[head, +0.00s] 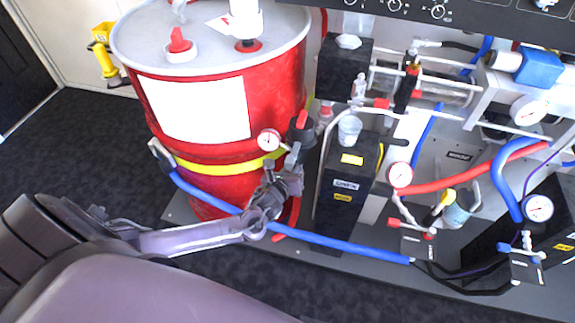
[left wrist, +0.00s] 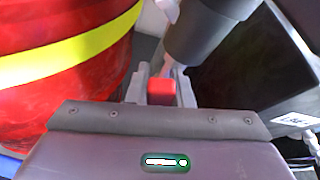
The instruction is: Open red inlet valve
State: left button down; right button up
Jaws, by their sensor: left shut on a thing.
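My left gripper (head: 291,165) reaches in beside the red drum, just below a black fitting (head: 301,133) with a red top. In the left wrist view my left gripper (left wrist: 160,88) has its two grey fingers on either side of a small red piece (left wrist: 160,92), which appears to be the red inlet valve's handle. The gripper is shut on it. A pale stem leads from there toward a dark cylinder (left wrist: 204,32). In the head view the gripper and arm hide most of the valve. My right gripper is in neither view.
The red drum (head: 200,108) with its yellow band stands left of the gripper. A pressure gauge (head: 268,140) sits close by. A black box (head: 348,190) stands just to the right. A blue hose (head: 340,247) runs low past my arm.

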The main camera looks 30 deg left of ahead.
pick_arm(q)
jog(key=shift+w+d+r+m+y+p, duration=0.1)
jog(key=shift+d+m+y+p, duration=0.3)
jog(key=shift+d+m+p, duration=0.1)
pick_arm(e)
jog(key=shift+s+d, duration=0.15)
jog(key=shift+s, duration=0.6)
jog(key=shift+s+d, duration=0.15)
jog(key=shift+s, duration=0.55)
pick_arm(q)
jog(key=c, duration=1.3)
grip_release()
jog(key=shift+p+v, duration=0.65)
jog(key=shift+v, duration=3.25)
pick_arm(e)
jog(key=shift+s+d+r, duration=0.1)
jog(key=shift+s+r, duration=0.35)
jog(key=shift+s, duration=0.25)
